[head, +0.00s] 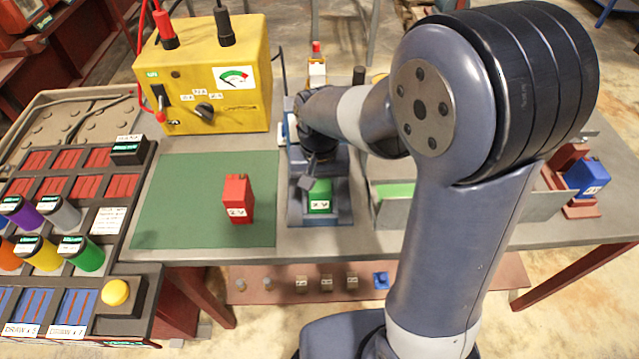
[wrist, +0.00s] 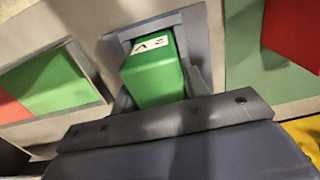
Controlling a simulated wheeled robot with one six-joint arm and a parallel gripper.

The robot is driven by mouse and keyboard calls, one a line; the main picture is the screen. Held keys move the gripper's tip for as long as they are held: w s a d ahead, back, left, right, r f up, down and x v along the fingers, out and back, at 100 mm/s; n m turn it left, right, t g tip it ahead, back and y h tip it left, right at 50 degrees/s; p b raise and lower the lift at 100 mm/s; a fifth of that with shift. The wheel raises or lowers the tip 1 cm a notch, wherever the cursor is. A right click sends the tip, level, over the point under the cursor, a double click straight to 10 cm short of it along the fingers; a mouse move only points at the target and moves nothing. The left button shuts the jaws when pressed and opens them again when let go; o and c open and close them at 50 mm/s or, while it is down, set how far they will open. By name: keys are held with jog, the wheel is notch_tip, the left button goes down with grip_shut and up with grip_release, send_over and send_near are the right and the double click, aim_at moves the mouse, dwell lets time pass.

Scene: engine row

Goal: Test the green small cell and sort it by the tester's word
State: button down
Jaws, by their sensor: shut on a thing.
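The green small cell (head: 319,197), marked 2 V, sits in a blue-grey cradle (head: 338,216) at the middle of the bench. In the wrist view the cell (wrist: 152,72) stands between the cradle's walls, in front of my gripper's dark bar. My gripper (head: 311,178) reaches down from above and is shut on the cell; its fingertips are partly hidden. The yellow tester (head: 255,105) stands behind left, with a dial (head: 235,77), a switch, a knob and red and black plugs. The dial's reading is too small to tell.
A red cell (head: 238,199) stands on the green mat (head: 170,215) left of the cradle. A grey-walled tray (head: 388,215) with a green floor is right, partly behind my arm. A blue cell (head: 587,177) sits in a red stand far right. Racks of coloured cylinders fill the left.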

jog(key=shift+f, duration=0.1)
jog(key=c, duration=0.8)
grip_release()
notch_tip(320, 180, up, 12)
jog(key=shift+r, duration=0.15)
